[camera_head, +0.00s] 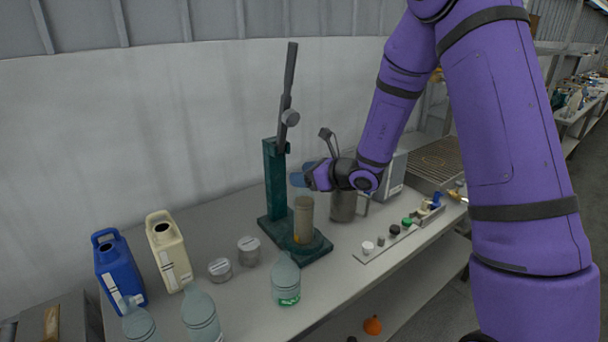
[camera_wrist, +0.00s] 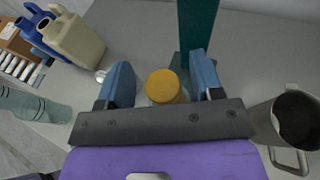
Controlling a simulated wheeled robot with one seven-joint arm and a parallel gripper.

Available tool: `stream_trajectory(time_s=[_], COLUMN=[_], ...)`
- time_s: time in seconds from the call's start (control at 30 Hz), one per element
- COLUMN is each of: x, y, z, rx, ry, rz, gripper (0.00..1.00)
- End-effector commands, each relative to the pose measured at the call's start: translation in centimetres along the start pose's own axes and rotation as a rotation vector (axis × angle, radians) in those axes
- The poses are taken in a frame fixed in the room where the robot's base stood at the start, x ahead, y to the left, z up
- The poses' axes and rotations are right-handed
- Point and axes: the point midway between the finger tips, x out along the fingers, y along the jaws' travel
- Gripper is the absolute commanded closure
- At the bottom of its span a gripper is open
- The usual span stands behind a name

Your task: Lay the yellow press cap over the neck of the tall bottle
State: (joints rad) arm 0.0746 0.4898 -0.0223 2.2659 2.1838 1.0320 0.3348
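A yellow round cap (camera_wrist: 165,86) shows from above between my fingers in the wrist view, with a pale rim around it; it looks lower than the fingers and apart from both. In the head view a tall tan cylinder (camera_head: 303,220) stands upright on the base of the green press, with an orange patch low on its left side. I cannot tell whether it is the bottle under the cap. My gripper (camera_head: 301,176), also in the wrist view (camera_wrist: 160,66), is open, above and near the cylinder's top. What the cap rests on is hidden.
The green press (camera_head: 274,180) with its raised lever stands behind. A metal jug (camera_head: 343,205) is close on the right. A strip of knobs (camera_head: 388,240) lies right.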

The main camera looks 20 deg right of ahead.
Motion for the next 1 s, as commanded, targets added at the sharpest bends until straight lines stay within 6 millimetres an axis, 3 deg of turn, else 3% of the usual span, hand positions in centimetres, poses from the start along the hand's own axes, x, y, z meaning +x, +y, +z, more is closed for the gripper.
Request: stream_trajectory(time_s=[0.27,0.7,1.0], x=[-0.9,-9.2,-12.0], y=[-0.1,-0.1,0.0], z=[0.4,0.4,0.4], rx=[0.000,0.000,0.000], ry=[0.000,-0.001,0.000], rz=[-0.001,-0.003,-0.001], gripper=[0.40,0.40,0.40])
